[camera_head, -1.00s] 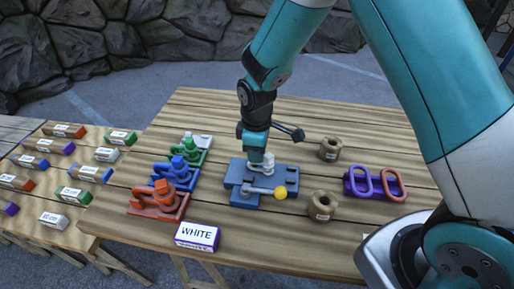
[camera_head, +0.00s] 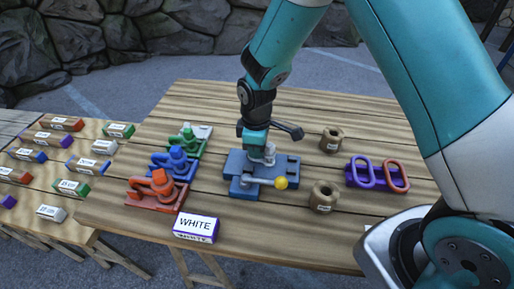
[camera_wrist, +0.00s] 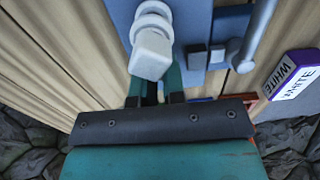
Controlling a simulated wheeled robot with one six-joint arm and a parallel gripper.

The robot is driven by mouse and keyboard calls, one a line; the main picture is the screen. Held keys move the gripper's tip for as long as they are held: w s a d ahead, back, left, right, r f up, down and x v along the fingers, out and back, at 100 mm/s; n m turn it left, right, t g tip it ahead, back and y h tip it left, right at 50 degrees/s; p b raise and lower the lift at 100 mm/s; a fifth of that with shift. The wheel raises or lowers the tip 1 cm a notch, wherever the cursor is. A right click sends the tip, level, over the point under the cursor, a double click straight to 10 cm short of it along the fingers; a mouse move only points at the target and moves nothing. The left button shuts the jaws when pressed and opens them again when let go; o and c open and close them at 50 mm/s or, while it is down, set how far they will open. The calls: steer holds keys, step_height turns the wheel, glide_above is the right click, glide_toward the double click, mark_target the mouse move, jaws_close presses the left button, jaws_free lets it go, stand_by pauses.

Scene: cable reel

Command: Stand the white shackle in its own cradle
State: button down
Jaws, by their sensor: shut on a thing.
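The white shackle (camera_head: 267,156) sits at the blue clamp fixture (camera_head: 240,167), with my gripper (camera_head: 258,147) above it and shut on it. In the wrist view the shackle (camera_wrist: 151,45) shows its round collar and square end close by the fingers (camera_wrist: 155,92), over the blue fixture. Whether it still touches the fixture cannot be told. A white cradle (camera_head: 205,130) stands at the back of the row on the left, behind the green one, partly hidden.
Green (camera_head: 188,140), blue (camera_head: 177,163) and red (camera_head: 157,190) cradles hold shackles. The fixture's lever ends in a yellow ball (camera_head: 281,183). Two tan spools (camera_head: 324,196) and a purple rack (camera_head: 366,184) stand right. A WHITE label block (camera_head: 196,228) lies in front.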

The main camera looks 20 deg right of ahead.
steer(key=shift+r, duration=0.1)
steer(key=shift+r+p, duration=2)
steer(key=shift+r, duration=0.4)
